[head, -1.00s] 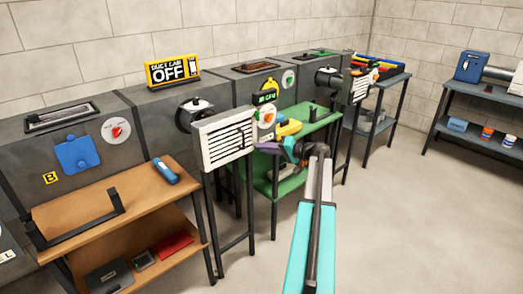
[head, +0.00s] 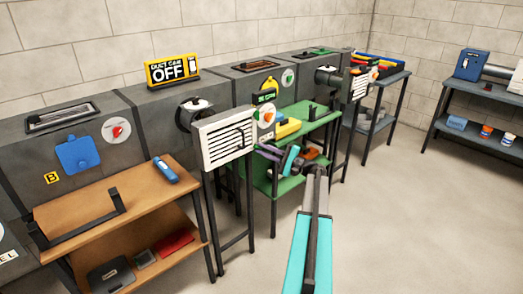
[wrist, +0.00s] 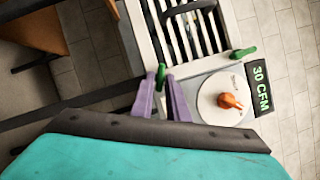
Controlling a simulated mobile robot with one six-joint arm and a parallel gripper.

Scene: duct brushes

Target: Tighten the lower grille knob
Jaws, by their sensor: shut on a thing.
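The white slatted grille (head: 222,142) stands on dark legs in the head view, and its frame fills the top of the wrist view (wrist: 143,32). The lower green grille knob (wrist: 161,76) is at the frame's left corner in the wrist view. My gripper (wrist: 163,80) has its purple fingers shut on this knob, one on each side. In the head view my gripper (head: 262,150) reaches the grille's right side, where the knob cannot be made out. The upper green knob (wrist: 245,52) is to the right in the wrist view, apart from the fingers.
A round dial (wrist: 220,100) with an orange pointer and a 30 CFM sign (wrist: 262,88) sit close beside the grille. A green table (head: 310,128) stands behind my arm, and a wooden bench (head: 115,205) on the left. The floor at right is clear.

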